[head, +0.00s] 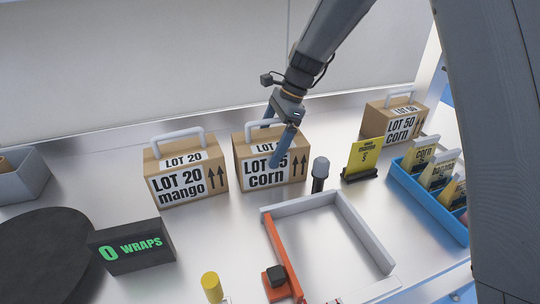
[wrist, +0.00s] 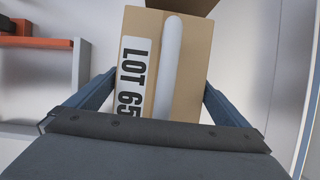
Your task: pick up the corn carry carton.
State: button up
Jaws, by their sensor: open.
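The corn carry carton (head: 243,172) is a brown box marked "corn" with a pale handle on top. It stands upright on the metal table, and the wrist view shows its top with a "LOT 65" label (wrist: 132,75) and the white handle (wrist: 171,65). My gripper (head: 276,142) is open right above the carton. In the wrist view its two blue fingers stand apart on either side of the carton top and handle. I cannot tell whether they touch it. In the head view the gripper hides part of the handle and front print.
A "LOT 20 mango" carton (head: 160,168) stands close on the left. A "LOT 50" carton (head: 374,122) is at the back right. A grey post (head: 320,172), a yellow mango pouch (head: 358,156), a tray frame (head: 352,217) and a blue pouch bin (head: 420,202) lie to the right and front.

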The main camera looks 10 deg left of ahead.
jog(key=c, duration=1.3)
jog(key=shift+o, duration=0.2)
jog(key=shift+r, duration=0.15)
